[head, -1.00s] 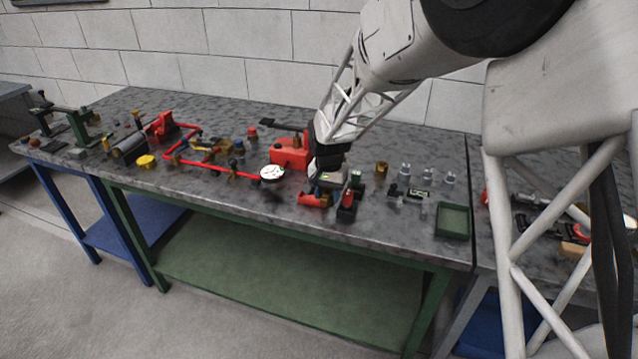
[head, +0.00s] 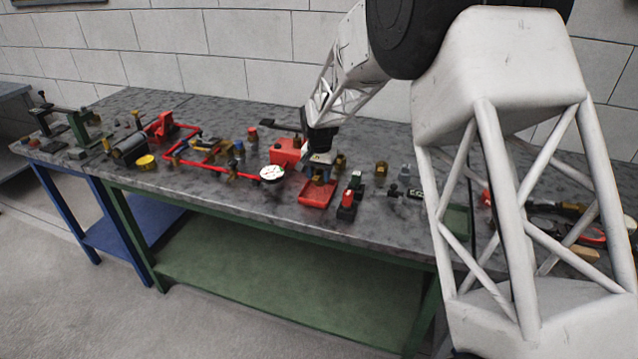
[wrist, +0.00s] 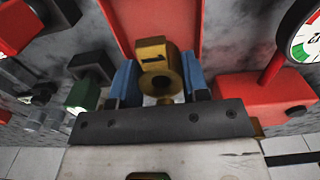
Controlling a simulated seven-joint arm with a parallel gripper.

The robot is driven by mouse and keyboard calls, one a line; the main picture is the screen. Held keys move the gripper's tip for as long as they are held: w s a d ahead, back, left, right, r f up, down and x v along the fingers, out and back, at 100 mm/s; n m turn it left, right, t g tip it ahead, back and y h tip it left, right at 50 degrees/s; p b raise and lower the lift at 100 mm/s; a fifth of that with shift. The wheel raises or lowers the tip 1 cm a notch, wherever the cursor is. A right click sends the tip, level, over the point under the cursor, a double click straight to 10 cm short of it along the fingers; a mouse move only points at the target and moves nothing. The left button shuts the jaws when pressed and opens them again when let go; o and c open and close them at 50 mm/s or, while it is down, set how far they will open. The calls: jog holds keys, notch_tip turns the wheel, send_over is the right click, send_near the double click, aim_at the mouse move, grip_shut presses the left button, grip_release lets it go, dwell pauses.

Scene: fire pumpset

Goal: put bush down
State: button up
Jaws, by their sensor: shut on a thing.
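The bush is a brass, ring-like part (wrist: 155,55) with a dark bore and a dark "1" mark. In the wrist view it sits between the two blue fingers of my gripper (wrist: 160,85), which is shut on it. In the head view my gripper (head: 320,176) points down over a red tray (head: 316,194) near the front of the bench; the bush cannot be made out there. The red tray (wrist: 152,14) also shows beyond the bush in the wrist view. Whether the bush touches the tray cannot be told.
A red pump body (head: 285,152) and a white-faced gauge (head: 272,174) stand left of my gripper. A black block with red and green parts (head: 348,204) stands close on the right. Brass pieces (head: 381,171) stand behind right. The bench front edge lies just before the tray.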

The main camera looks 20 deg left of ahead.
jog(key=shift+f, duration=0.1)
dwell(0.3)
jog(key=shift+f, duration=1.6)
jog(key=shift+f, duration=0.15)
jog(key=o, duration=1.1)
notch_tip(320, 180, up, 12)
jog(key=shift+r, duration=0.15)
